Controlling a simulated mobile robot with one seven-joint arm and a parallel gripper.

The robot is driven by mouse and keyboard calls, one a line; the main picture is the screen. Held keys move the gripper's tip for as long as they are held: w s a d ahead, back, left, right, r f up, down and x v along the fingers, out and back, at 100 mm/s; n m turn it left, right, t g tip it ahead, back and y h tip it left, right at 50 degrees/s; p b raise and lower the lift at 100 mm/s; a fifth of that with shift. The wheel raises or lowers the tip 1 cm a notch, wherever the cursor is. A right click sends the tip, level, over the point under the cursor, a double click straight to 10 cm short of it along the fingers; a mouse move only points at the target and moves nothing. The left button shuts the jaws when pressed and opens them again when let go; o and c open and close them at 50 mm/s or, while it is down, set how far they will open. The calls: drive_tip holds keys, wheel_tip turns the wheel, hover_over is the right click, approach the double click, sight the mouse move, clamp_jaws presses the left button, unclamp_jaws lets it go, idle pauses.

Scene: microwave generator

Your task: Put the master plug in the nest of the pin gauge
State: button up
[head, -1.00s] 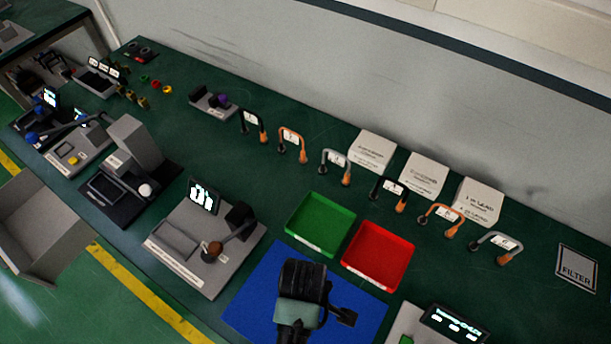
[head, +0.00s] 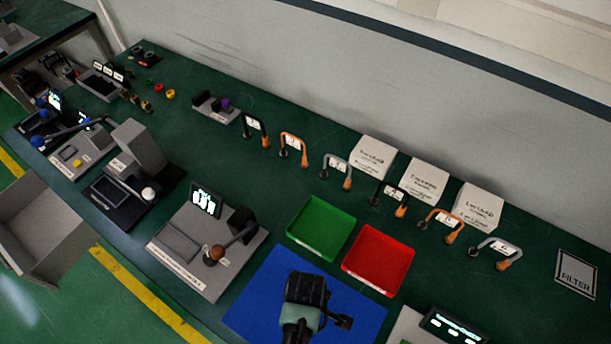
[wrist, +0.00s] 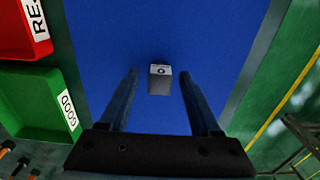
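A small grey block (wrist: 159,80) with a dark ring mark on its light face is over the blue mat (wrist: 220,40) in the wrist view. I cannot tell whether it is the master plug. My gripper (wrist: 159,72) is open, with one finger on each side of the block and visible gaps to both. In the head view my gripper (head: 306,290) is above the mat and hides the block. A grey bench station (head: 180,275) with a lit display and a brown-knobbed lever stands left of the mat; I cannot tell whether it is the pin gauge.
A green tray (head: 320,228) and a red tray (head: 378,260) lie behind the mat. Several snap-type gauges and white boxes (head: 425,180) stand farther back. Another display unit (head: 455,323) is at the mat's right. Other stations line the bench's left.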

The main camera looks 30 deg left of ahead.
clamp_jaws()
drive_tip(key=shift+r, duration=0.15)
